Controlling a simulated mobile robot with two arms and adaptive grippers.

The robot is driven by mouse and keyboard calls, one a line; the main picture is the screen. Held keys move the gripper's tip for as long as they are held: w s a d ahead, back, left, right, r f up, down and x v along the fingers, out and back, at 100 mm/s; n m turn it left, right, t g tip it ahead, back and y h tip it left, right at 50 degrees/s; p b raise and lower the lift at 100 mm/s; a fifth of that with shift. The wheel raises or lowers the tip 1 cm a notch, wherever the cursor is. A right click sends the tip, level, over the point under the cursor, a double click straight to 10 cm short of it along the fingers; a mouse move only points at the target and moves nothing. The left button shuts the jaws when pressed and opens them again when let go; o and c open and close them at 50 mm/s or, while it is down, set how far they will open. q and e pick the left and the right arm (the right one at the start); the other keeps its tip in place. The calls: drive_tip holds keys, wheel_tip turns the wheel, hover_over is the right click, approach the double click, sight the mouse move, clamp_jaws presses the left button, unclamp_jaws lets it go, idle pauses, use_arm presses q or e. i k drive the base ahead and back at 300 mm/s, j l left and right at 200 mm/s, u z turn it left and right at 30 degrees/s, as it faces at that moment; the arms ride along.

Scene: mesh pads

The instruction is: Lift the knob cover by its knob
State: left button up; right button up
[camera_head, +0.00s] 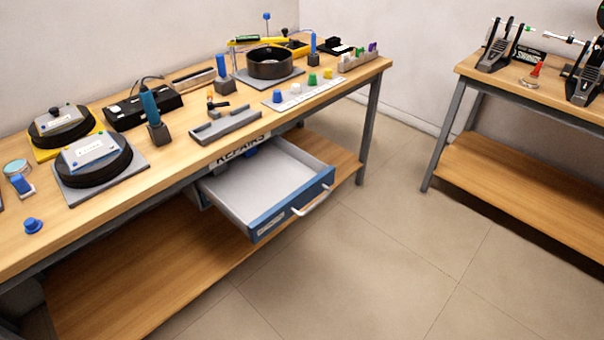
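A light grey cover plate with a dark knob (54,111) on top lies on a round black pad (75,130) at the far left of the bench. This pad stands on a yellow base (46,155). I take this plate to be the knob cover; its small label is unreadable. A similar light plate (91,150) lies on a second black pad (95,178) on a grey base in front; I see no tall knob on it. A loose blue knob (33,226) sits near the front edge. Neither gripper is in view.
A drawer (270,200) stands open from the wooden bench (190,170). A blue-handled tool stands in a dark holder (159,134) right of the pads. A black box (145,108), a grey tray (226,125) and a black drum shell (270,64) are further along. Floor is clear between benches.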

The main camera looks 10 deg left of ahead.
sight(55, 118)
drive_tip(key=u, duration=1.6)
drive_tip(key=k+l+z, duration=0.2)
drive_tip(key=l+z, duration=0.25)
drive_tip(key=k+l, duration=0.05)
drive_tip(key=l, duration=0.05)
